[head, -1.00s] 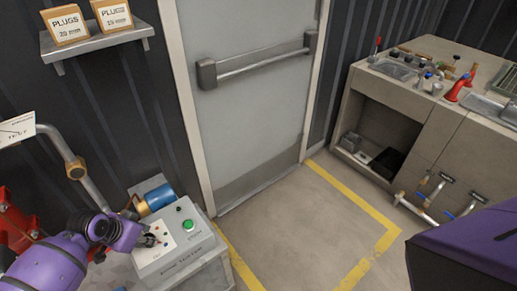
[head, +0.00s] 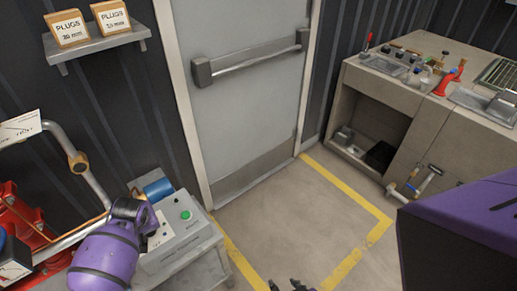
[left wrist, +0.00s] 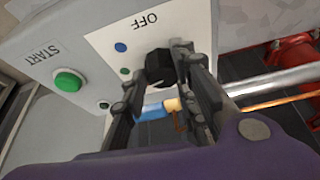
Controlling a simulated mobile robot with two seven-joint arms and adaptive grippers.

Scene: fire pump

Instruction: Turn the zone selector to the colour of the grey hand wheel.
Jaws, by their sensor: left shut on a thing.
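The zone selector is a black knob (left wrist: 160,68) on a white plate marked OFF (left wrist: 125,30) on the grey control box. A blue dot (left wrist: 120,47) and a green dot (left wrist: 125,71) show on the plate beside it. My left gripper (left wrist: 163,75) is shut on the knob, one finger on each side. In the head view my left gripper (head: 152,232) is at the box, and my purple wrist hides most of the plate. Dark fingertips of my right gripper (head: 290,286) just show at the bottom edge; their opening is unclear. I see no grey hand wheel.
A green START button (left wrist: 68,80) sits on the same grey box (head: 180,240), close to the knob. Red pump parts and a pale pipe (head: 85,180) stand to the left. A door (head: 245,90) is behind, and the yellow-lined floor (head: 300,220) is clear.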

